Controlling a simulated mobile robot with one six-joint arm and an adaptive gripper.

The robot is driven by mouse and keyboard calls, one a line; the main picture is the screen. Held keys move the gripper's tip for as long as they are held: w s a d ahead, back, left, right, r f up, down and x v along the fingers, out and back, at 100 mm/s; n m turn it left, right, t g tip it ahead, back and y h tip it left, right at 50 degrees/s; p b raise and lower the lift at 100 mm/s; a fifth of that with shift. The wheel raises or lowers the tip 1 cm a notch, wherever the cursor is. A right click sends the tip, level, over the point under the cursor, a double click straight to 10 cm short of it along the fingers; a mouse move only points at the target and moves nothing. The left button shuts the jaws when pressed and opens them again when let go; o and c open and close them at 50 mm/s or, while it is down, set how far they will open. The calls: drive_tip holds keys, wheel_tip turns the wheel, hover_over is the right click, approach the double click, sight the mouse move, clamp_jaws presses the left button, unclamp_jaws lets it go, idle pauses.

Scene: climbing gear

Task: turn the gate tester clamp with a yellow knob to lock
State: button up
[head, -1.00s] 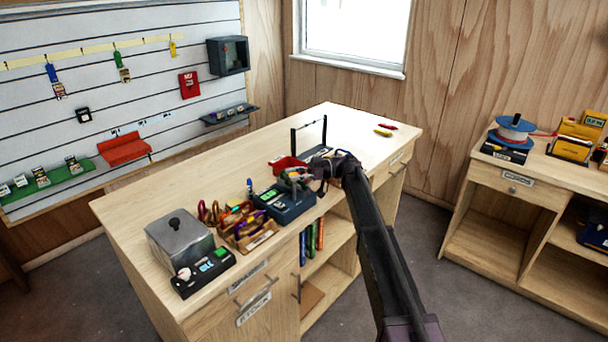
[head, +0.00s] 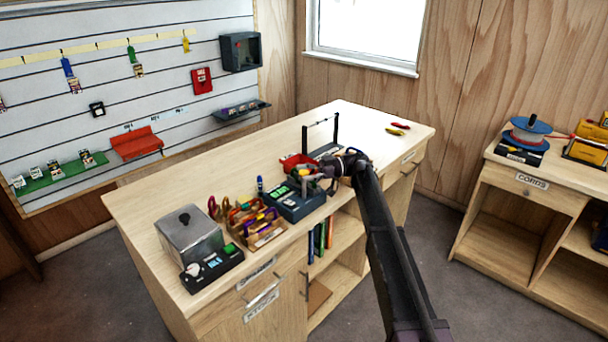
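A blue-grey boxy device with a green display (head: 297,207), which looks like the gate tester, stands near the front edge of the bench. My gripper (head: 312,183) is over its right rear part, reaching in from the right. Whether the fingers are open, shut or touching the device is too small to tell.
On the wooden bench (head: 380,146), a wooden organizer (head: 265,238) with carabiners and a grey lidded box (head: 186,238) stand left of the device. The bench's far right is mostly clear.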

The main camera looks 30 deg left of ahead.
drive_tip(key=shift+w, duration=0.1)
drive_tip(key=shift+w+d, duration=0.3)
drive_tip(key=v, duration=1.1)
drive_tip(key=shift+c, duration=0.2)
